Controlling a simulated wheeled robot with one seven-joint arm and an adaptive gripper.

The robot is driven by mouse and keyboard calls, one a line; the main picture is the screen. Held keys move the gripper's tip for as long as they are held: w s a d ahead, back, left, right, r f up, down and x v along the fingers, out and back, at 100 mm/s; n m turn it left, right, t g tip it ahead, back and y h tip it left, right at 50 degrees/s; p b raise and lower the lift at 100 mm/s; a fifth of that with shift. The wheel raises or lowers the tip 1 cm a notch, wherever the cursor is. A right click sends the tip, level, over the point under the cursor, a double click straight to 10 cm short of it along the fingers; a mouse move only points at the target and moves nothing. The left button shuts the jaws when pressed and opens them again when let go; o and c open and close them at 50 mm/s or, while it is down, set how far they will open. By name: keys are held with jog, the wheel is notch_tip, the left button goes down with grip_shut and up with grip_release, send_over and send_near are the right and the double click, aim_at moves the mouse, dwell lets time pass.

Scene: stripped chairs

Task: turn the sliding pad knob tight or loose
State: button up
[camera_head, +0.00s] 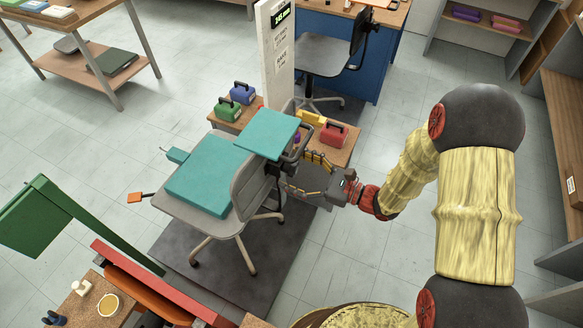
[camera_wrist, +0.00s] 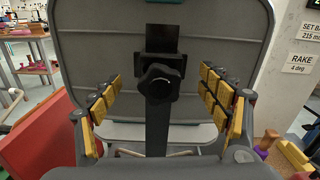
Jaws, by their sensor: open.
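The black lobed knob (camera_wrist: 160,84) is in the middle of the wrist view, on a dark upright bar (camera_wrist: 157,125) behind the grey chair back (camera_wrist: 200,45). In the head view the chair has a teal seat (camera_head: 205,175), and a teal pad (camera_head: 268,134) sits above its back (camera_head: 252,185). My gripper (camera_head: 306,174) is behind the chair back, pointing at it. Its yellow-padded fingers are open. In the wrist view the gripper (camera_wrist: 160,80) has one finger on each side of the knob, with clear gaps. Nothing is held.
A white post with labels (camera_head: 275,60) stands beyond the chair. A low wooden table (camera_head: 343,156) with a red toolbox (camera_head: 333,135) is close beside my gripper. A red bench beam (camera_head: 150,280) and green arm (camera_head: 90,220) lie at lower left. Floor is clear further left.

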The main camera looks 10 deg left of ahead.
aim_at(297, 170)
jog(key=shift+d, duration=0.1)
jog(key=shift+p+v, duration=0.55)
jog(key=shift+v, duration=2.25)
jog(key=shift+s+d, duration=0.1)
